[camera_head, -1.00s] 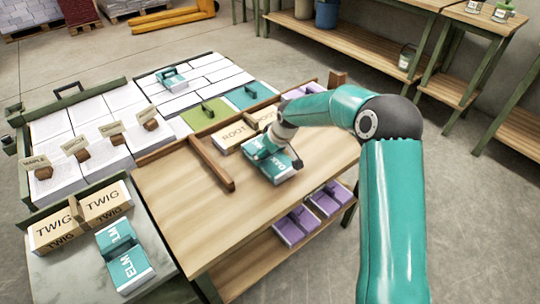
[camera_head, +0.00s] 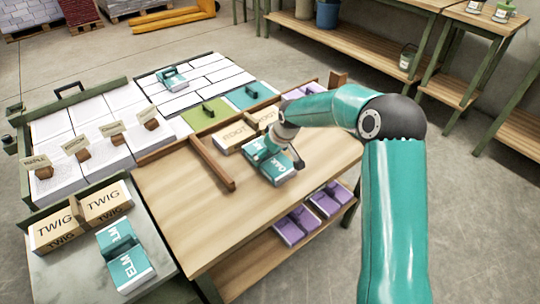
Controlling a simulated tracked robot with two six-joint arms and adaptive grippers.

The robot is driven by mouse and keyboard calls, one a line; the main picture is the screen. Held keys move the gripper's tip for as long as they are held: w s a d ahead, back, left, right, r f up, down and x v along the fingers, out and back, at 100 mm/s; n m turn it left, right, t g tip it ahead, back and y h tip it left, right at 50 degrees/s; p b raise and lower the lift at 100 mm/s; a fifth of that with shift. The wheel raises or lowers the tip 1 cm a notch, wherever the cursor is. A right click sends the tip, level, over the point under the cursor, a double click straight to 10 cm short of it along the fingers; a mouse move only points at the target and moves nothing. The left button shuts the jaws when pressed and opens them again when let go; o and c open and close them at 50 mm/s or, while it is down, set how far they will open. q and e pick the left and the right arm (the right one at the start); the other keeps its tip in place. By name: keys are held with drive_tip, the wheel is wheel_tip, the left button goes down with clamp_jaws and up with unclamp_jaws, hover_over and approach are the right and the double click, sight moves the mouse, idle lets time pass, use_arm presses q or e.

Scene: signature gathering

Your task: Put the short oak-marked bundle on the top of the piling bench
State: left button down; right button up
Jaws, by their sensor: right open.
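The teal bundle marked OAK (camera_head: 279,171) lies on the wooden top of the piling bench (camera_head: 220,237), near its middle right. My right gripper (camera_head: 275,156) is open and sits low at this bundle, hiding part of its upper side. Whether the fingers touch it cannot be told. My left gripper is not in view.
ROOT boxes (camera_head: 230,137) lie just behind, near a wooden rail (camera_head: 211,164). TWIG boxes (camera_head: 105,203) and an ELM bundle (camera_head: 125,257) stand on the left table. Purple bundles (camera_head: 290,230) lie on the bench's lower shelf. The bench's front top is clear.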

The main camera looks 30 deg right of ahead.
drive_tip(key=v, duration=1.1)
